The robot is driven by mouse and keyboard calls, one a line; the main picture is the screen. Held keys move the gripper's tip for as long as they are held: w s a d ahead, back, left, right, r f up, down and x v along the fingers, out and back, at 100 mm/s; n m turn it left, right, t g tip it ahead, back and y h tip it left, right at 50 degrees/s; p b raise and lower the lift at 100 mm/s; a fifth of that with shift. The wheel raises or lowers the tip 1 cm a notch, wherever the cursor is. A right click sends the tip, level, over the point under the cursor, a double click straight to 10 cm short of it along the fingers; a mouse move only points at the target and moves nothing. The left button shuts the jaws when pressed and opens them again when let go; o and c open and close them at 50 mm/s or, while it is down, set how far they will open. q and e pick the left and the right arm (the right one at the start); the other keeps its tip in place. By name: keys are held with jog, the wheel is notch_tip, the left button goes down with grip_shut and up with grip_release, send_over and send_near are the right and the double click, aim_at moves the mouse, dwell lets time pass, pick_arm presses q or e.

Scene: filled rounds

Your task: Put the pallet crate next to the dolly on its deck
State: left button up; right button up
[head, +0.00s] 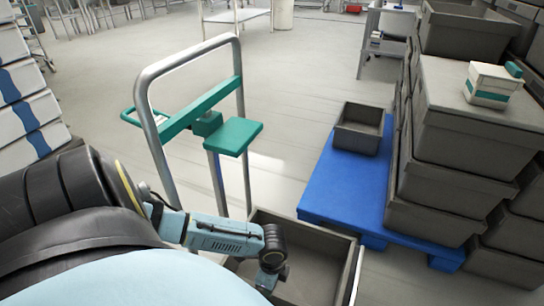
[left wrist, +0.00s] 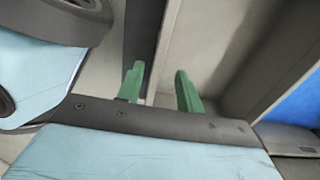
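A large open grey crate (head: 325,250) stands at the bottom of the head view, right by the dolly (head: 213,100), which has a grey tube handle and green parts. The dolly's deck is hidden, and I cannot tell whether this crate rests on it. A smaller empty grey crate (head: 357,140) sits upright on a blue pallet (head: 345,188). My left gripper (head: 271,282) is over the large crate's near left part. In the left wrist view its green fingers (left wrist: 160,82) are apart, close to a crate wall, with no clear hold. My right gripper is out of view.
Tall stacks of grey crates (head: 435,165) rise on the pallet's right, with a white and green box (head: 492,84) on top. White stacked boxes (head: 30,110) stand at the left. Open floor (head: 300,75) lies behind the dolly.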

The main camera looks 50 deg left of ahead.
pick_arm(q)
jog(key=shift+d+r, duration=0.1)
jog(key=shift+r, duration=0.4)
jog(key=d+r+n+t+h, duration=0.2)
jog(key=d+r, duration=0.4)
jog(key=d, duration=0.3)
jog(key=d+r+n+t+h, duration=0.25)
jog(key=d+r, duration=0.25)
jog(key=d, duration=0.4)
jog(key=a+r+n+t+y, duration=0.3)
jog(key=a+r+n+t, duration=0.1)
jog(key=r, duration=0.6)
jog(key=shift+w+r+n, duration=0.25)
jog(key=shift+w+n, duration=0.2)
jog(key=shift+n, duration=0.3)
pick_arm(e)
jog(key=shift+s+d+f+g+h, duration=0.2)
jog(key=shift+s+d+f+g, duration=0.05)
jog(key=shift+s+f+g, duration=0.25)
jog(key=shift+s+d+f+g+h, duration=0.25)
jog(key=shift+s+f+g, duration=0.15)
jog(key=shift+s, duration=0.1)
pick_arm(q)
jog(key=shift+s, duration=0.1)
